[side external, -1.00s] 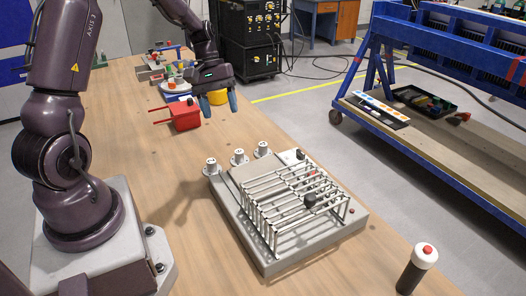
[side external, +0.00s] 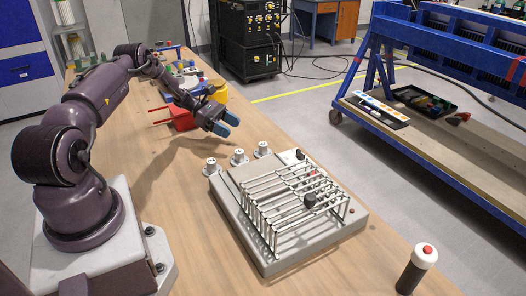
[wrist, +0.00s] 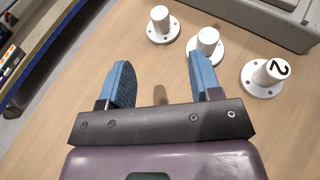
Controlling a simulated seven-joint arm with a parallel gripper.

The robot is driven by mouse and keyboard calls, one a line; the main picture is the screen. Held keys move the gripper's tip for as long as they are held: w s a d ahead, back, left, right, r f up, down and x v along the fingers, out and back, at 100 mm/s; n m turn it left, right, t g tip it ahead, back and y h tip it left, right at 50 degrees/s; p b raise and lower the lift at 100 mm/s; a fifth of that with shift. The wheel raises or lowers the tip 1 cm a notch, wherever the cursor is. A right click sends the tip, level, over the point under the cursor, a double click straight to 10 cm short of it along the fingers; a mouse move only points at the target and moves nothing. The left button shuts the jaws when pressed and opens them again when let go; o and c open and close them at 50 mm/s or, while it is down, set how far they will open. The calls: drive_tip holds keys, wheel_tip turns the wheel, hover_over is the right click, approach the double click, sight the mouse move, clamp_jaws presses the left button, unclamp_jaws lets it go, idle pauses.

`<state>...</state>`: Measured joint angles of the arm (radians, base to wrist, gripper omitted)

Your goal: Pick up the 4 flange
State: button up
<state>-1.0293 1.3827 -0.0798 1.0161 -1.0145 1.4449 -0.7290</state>
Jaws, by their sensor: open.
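Three white flanges with round bases and upright cylinders stand in a row on the wooden table: left (side external: 212,167), middle (side external: 238,158) and right (side external: 263,150). In the wrist view they are a left one (wrist: 161,24), a middle one (wrist: 207,43) and a right one (wrist: 265,76). The right one there shows a "2" on its top. I see no readable number on the other two. My gripper (side external: 225,123), with blue fingers, is open and empty, above the table behind the row. In the wrist view the fingers (wrist: 158,82) point toward the flanges without touching them.
A grey jig base (side external: 275,266) with a rack of metal rods (side external: 295,195) is beside the flanges.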

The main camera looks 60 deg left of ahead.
sight(258, 151)
drive_tip(key=x, duration=1)
drive_tip(key=shift+w+d, duration=0.15)
drive_tip(key=shift+d, duration=0.1)
drive_tip(key=c, duration=1.1)
